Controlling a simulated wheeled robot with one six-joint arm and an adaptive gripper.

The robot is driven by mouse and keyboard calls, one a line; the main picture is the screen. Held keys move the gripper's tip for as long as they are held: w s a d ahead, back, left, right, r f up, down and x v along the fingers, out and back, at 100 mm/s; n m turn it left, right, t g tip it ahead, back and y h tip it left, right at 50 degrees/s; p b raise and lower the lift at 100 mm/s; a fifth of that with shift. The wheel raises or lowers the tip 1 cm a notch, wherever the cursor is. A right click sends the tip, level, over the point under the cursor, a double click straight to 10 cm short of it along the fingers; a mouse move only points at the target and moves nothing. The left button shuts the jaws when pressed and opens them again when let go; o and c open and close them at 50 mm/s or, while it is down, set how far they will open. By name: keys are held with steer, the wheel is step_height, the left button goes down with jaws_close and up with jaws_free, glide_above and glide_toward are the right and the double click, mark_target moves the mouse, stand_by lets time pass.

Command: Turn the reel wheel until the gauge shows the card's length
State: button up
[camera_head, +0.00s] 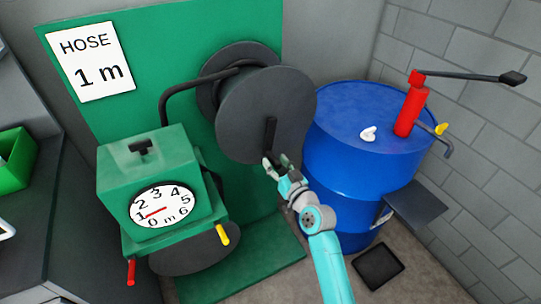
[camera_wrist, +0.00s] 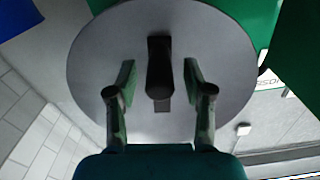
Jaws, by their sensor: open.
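The reel wheel is a dark grey disc (camera_head: 258,95) on the green panel, with a black upright handle (camera_head: 269,133) on its face. The wheel fills the middle of the wrist view (camera_wrist: 95,50), with the handle (camera_wrist: 159,68) near its centre. My gripper (camera_head: 276,161) is open at the handle's lower end. In the wrist view its fingers (camera_wrist: 159,88) stand on either side of the handle, with gaps showing. The white gauge (camera_head: 173,204) on the green box has a red needle lying close to 1. The card (camera_head: 91,62) reads "HOSE 1 m".
A blue drum (camera_head: 340,150) with a red hand pump (camera_head: 411,108) stands right of the wheel. The green meter box (camera_head: 150,165) stands left, with red (camera_head: 131,271) and yellow (camera_head: 222,235) handles low down. A black hose (camera_head: 166,95) runs from reel to box.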

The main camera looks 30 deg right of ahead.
mark_target(268, 152)
steer(key=shift+w, duration=2.05)
jaws_close()
